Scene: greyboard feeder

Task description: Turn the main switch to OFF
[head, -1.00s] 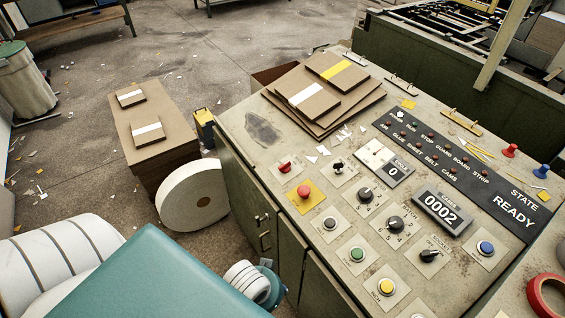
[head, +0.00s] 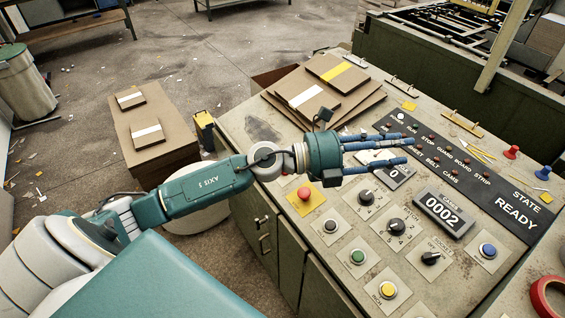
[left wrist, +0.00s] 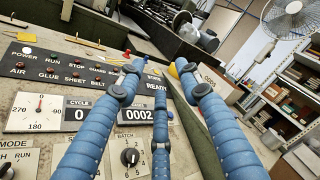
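The control panel (head: 320,270) is a worn, pale desk with labelled knobs and buttons. No label reading main switch is legible. The small red-topped control at the panel's left edge, seen earlier, is now mostly hidden behind my left wrist. My left gripper (head: 404,150) has three blue fingers stretched out to the right above the upper middle of the panel. Its fingers are spread with nothing between them, also in the left wrist view (left wrist: 158,66). A red button (head: 305,194) on a yellow plate sits just below the wrist. My right gripper is not in view.
Cardboard sheets (head: 325,85) lie on the panel's far left. Black rotary knobs (head: 396,226), a green button (head: 358,256) and a counter reading 0002 (head: 443,213) are nearby. The display (head: 515,213) reads READY. Pushpins and red tape (head: 547,297) lie at right.

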